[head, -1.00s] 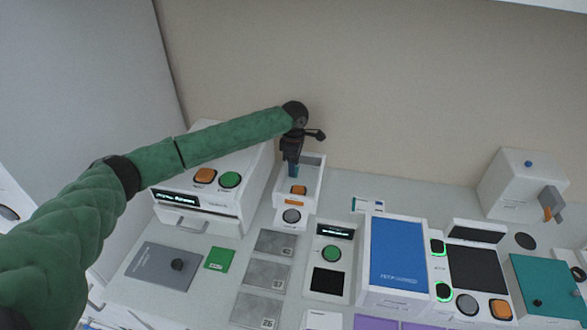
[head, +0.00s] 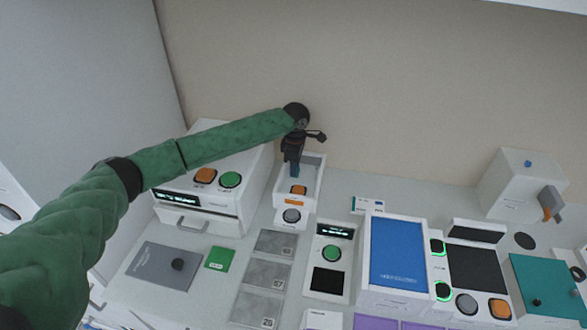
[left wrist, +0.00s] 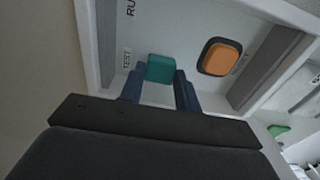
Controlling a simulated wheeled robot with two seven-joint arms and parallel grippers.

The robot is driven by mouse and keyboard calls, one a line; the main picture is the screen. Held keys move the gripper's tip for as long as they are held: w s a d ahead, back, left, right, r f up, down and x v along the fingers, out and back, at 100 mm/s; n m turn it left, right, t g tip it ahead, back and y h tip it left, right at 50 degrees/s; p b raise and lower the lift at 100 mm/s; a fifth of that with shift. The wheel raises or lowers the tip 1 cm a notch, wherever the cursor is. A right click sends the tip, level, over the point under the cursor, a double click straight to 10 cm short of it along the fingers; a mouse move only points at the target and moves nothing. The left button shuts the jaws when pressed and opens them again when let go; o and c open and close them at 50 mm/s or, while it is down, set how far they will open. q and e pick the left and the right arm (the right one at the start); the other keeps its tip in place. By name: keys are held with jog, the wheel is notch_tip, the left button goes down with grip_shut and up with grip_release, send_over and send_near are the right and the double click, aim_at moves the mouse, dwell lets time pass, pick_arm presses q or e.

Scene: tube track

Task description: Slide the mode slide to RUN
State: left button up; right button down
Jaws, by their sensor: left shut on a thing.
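The mode slide is a small teal block (left wrist: 160,68) inside a white open-topped box (head: 315,185), seen in the left wrist view. It sits near a "TEST" label, with the start of a "RUN" label farther up at the top left. My left gripper (head: 294,172) reaches down into the box in the head view. In the left wrist view its blue fingers (left wrist: 160,88) are shut on the teal block, one on each side. The head view hides the block behind the gripper. My right gripper is not in view.
An orange button (left wrist: 220,57) lies just right of the slide in the box. A white machine (head: 228,160) with orange and green buttons stands close on the left. A blue-topped unit (head: 398,252) stands to the right.

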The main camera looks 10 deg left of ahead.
pick_arm(q)
jog(key=shift+d+p, duration=1)
jog(key=shift+d, duration=1.4)
jog(key=o, duration=0.6)
notch_tip(320, 180, up, 5)
jog(key=p, duration=0.5)
jog(key=shift+f, duration=0.15)
jog(key=shift+r+p, duration=0.2)
jog(key=shift+p, duration=0.1)
jog(key=shift+r, duration=0.95)
